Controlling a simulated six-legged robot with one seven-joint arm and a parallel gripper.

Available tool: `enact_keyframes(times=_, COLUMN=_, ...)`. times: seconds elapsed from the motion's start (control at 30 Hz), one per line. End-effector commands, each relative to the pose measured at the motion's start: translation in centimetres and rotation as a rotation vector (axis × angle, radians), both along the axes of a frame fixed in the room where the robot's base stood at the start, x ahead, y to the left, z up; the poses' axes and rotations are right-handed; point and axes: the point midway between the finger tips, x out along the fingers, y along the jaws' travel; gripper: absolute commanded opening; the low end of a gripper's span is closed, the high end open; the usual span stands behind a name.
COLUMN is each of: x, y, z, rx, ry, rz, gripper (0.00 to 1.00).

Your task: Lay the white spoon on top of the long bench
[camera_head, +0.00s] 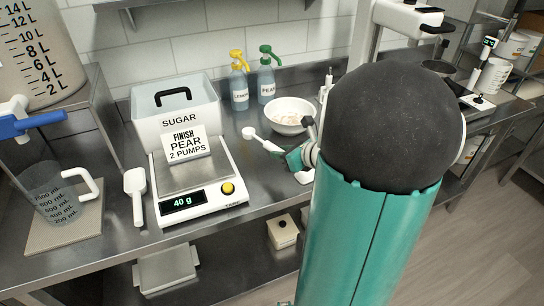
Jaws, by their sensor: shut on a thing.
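The white spoon (250,133) has a small round bowl and a thin handle. It shows above the long bench, with its handle running right into my gripper (288,155). My gripper is shut on the spoon's handle end; its fingers are small and partly hidden by my arm. The long bench (255,190) is a grey steel counter stretching across the view. I cannot tell how high the spoon is above the bench top.
Behind the spoon stand a white bowl (291,116) and pump bottles (239,88). A scale (196,194) reading 40 g, a sugar bin (174,108), a white scoop (136,191) and a measuring jug (52,190) stand left. Bare steel lies between scale and gripper.

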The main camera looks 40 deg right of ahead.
Motion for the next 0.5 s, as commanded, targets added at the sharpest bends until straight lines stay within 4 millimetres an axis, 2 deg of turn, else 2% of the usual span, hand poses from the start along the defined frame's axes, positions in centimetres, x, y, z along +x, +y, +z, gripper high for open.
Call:
enact_keyframes(times=0.03, x=0.5, y=-0.5, z=-1.0, rx=0.004, ry=0.003, rz=0.000, gripper=0.00)
enact_keyframes(times=0.2, x=2.0, y=-1.9, z=-3.4, rx=0.004, ry=0.002, rz=0.001, gripper=0.00)
enact_keyframes(times=0.5, x=3.2, y=-2.9, z=-5.6, rx=0.003, ry=0.002, rz=0.002, gripper=0.00)
